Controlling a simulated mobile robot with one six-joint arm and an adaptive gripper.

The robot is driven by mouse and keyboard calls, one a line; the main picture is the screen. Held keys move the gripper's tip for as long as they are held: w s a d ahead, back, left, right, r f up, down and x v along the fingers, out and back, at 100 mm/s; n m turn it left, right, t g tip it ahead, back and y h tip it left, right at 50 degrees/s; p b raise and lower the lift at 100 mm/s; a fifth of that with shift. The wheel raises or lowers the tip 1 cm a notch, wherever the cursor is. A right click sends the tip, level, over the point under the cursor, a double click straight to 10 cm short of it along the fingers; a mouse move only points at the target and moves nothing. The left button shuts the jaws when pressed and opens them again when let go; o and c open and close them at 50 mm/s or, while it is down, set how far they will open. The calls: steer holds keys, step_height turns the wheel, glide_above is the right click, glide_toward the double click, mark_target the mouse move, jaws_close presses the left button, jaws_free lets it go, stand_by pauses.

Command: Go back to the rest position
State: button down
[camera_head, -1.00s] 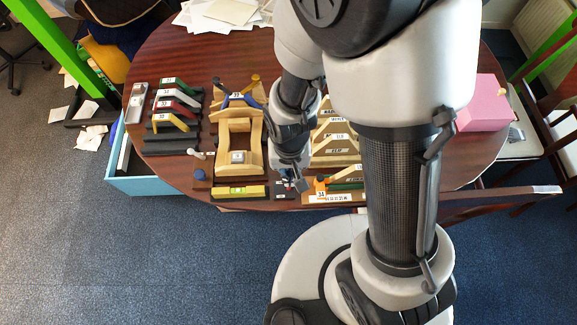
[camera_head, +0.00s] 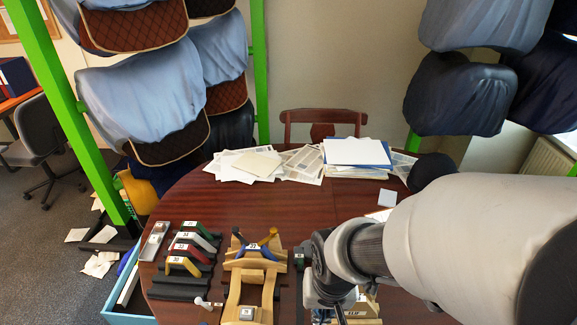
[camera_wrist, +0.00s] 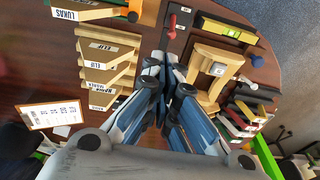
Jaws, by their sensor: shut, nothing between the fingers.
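My gripper (camera_wrist: 166,62) points down over the table in the wrist view. Its blue-grey fingers are together with nothing between them. In the head view my arm comes in from the right and ends near the wooden stand, and the fingertips are not clearly seen there. The wooden stand (camera_head: 234,292) is on the table with a blue-handled tool (camera_head: 240,238) at its back end. It also shows in the wrist view (camera_wrist: 203,68), right of my fingers and apart from them.
Labelled wooden pieces (camera_wrist: 105,50) lie left of my fingers. A yellow level (camera_wrist: 228,30) lies beyond the stand. Coloured-handled tools (camera_head: 190,250) stand at the table's left. Papers (camera_head: 255,163) cover the back. Covered saddles (camera_head: 140,95) hang on green racks. The table between papers and stand is clear.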

steer(key=s+d+r+t, duration=0.1)
steer(key=s+d+r, duration=0.2)
steer(key=r, duration=0.5)
steer(key=s+d+r+t, duration=0.2)
steer(key=s+d+r, duration=0.2)
steer(key=r, duration=0.3)
steer(key=shift+s+d+r, duration=0.3)
steer(key=shift+s+r, duration=0.1)
steer(key=shift+s, duration=0.15)
steer(key=shift+w, duration=0.15)
steer(key=w+a+f+g+p, duration=0.15)
steer(key=w+a+f, duration=0.35)
steer(key=w+f, duration=0.5)
steer(key=w+a+f+g+b, duration=0.1)
steer(key=w+a+f+b, duration=0.1)
steer(key=f, duration=0.9)
steer(key=w+a+f+g+b, duration=0.1)
steer(key=a+f, duration=0.3)
steer(key=f, duration=0.8)
steer(key=shift+w+f+g+b, duration=0.3)
steer(key=shift+w+g+b, duration=0.05)
steer(key=shift+g+b, duration=0.25)
steer(key=shift+f+b, duration=0.45)
steer(key=shift+f, duration=0.15)
